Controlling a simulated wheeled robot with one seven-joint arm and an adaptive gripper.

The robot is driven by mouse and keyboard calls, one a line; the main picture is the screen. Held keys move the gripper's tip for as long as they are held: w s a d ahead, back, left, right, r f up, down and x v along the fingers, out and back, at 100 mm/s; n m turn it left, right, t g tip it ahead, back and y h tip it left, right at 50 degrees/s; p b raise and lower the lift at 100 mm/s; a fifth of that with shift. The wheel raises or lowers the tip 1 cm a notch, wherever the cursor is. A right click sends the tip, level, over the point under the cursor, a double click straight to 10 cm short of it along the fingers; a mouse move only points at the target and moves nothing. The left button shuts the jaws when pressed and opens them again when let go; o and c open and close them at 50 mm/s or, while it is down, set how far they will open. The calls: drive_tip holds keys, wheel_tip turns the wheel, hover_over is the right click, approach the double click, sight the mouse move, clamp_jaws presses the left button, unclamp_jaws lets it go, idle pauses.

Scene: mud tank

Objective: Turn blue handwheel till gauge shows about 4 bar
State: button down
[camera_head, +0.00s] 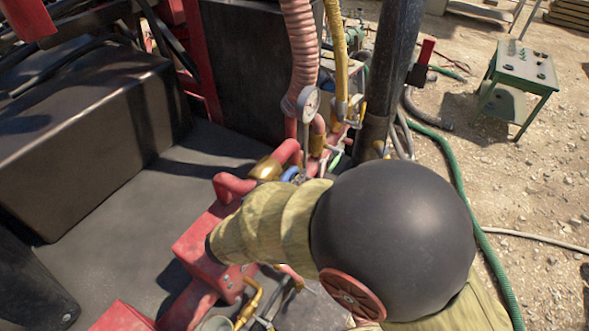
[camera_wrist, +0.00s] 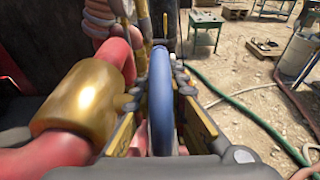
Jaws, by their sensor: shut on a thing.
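The blue handwheel (camera_wrist: 160,110) stands edge-on in the middle of the wrist view, its rim between the fingers of my gripper (camera_wrist: 160,86). My gripper is shut on this rim. In the head view only a small blue part of the handwheel (camera_head: 289,173) shows; my arm hides the rest and most of the gripper. The round pressure gauge (camera_head: 309,104) with a white face stands on a thin stem just beyond the handwheel. Its face is turned to the side and too small for me to read the needle.
A brass fitting (camera_wrist: 84,98) on a red pipe is close at the gripper's left. Hoses, yellow pipes and a dark post (camera_head: 392,65) crowd the space beyond. A green table (camera_head: 523,67) and a green hose (camera_head: 459,190) are on open gravel at right.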

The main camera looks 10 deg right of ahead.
drive_tip(key=shift+a+f+g+y+p, duration=0.1)
drive_tip(key=shift+f+g+y+p, duration=0.05)
drive_tip(key=shift+g+y+p, duration=0.3)
drive_tip(key=c, duration=2)
unclamp_jaws()
drive_tip(key=shift+c, duration=0.2)
drive_tip(key=v, duration=1.2)
